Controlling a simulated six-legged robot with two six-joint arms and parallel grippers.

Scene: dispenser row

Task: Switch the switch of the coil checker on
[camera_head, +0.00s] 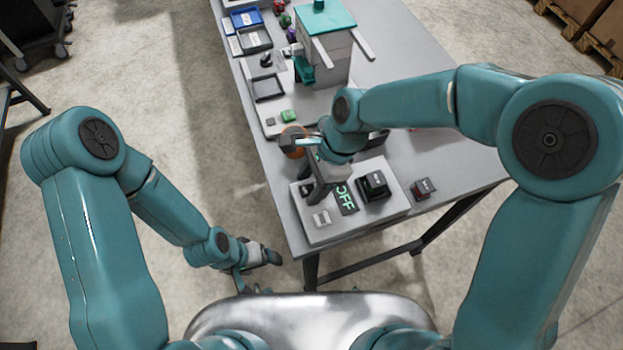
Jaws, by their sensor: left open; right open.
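The coil checker (378,221) is a light grey flat panel at the near end of the table. Its dark display (347,198) reads OFF in green. A black block (374,187) sits right of the display. A small light grey part (321,217) sits at the panel's near left; I cannot tell for sure whether it is the switch. My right gripper (317,181) is open, fingers pointing down over the panel's left part, and hides some of it. I cannot tell whether it touches anything. My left gripper (258,268) is open and low, off the table's left side.
A small dark block with a red label (422,188) lies right of the panel.

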